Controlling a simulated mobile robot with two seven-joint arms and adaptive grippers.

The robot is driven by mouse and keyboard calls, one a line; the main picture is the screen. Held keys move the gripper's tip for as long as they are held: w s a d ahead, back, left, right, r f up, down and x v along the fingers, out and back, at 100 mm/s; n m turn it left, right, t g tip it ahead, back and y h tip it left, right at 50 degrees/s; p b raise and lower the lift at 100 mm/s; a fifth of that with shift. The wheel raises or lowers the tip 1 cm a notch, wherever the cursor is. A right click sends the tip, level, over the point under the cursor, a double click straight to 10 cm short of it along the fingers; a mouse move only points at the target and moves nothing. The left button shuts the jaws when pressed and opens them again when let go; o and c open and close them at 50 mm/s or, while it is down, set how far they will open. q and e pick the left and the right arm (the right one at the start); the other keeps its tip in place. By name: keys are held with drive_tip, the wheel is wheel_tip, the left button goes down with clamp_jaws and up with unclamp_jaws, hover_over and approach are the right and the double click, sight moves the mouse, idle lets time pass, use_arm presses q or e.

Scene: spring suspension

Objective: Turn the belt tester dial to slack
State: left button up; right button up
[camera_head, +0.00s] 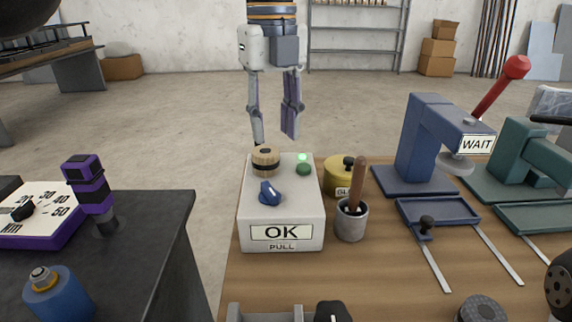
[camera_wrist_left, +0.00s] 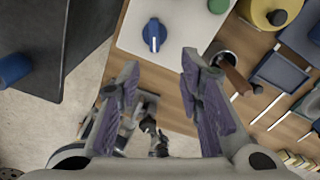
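A blue pointer dial (camera_head: 269,193) sits on the top of a white tester box (camera_head: 300,222) with an "OK" sign (camera_head: 282,232) and the word "PULL" below it. The dial also shows in the left wrist view (camera_wrist_left: 154,34), where its white mark points toward the picture's bottom. My left gripper (camera_head: 273,138) is open and empty, with its fingers pointing down above and behind the box. In the left wrist view the open fingers (camera_wrist_left: 160,64) stand apart, with the dial between and beyond their tips. They do not touch it. My right gripper is not in view.
A grey cup with a wooden handle (camera_head: 351,222), a yellow tin (camera_head: 340,176) and a blue press (camera_head: 425,145) stand to the right. A dark bench (camera_head: 160,235) is left.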

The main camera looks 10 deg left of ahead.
sight(273, 193)
use_arm(q)
drive_tip(key=s+f, duration=0.2)
drive_tip(key=shift+f, duration=0.3)
drive_tip(key=f, duration=0.8)
drive_tip(key=shift+w+f+p, duration=0.25)
drive_tip(key=shift+f+p, duration=0.1)
drive_tip(key=shift+f, duration=0.05)
clamp_jaws()
